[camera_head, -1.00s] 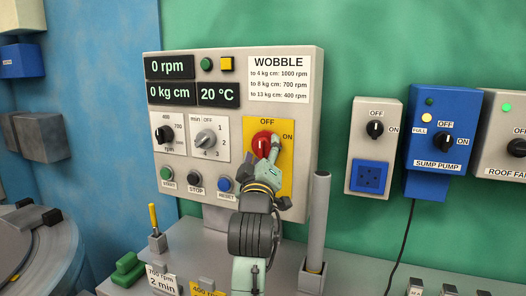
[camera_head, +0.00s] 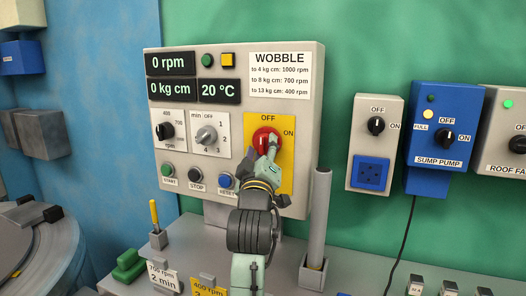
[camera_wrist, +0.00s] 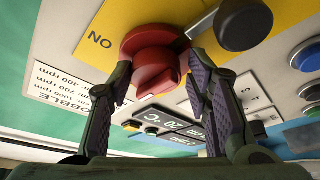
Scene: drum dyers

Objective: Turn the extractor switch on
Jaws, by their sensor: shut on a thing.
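The extractor switch is a red rotary knob (camera_head: 264,135) on a yellow plate (camera_head: 287,183) of the grey control panel, with OFF above it and ON to its right. My gripper (camera_head: 270,152) reaches up from below and covers the lower part of the knob. In the wrist view the red knob (camera_wrist: 155,68) sits between the two fingers of my gripper (camera_wrist: 158,80), which are shut on it. The ON label (camera_wrist: 100,41) shows there beside the knob.
Left of the knob are two black and grey dials (camera_head: 206,136) and the start, stop and reset buttons (camera_head: 196,178). A grey upright post (camera_head: 318,215) stands close right of my arm. The sump pump box (camera_head: 443,135) and other switch boxes hang farther right.

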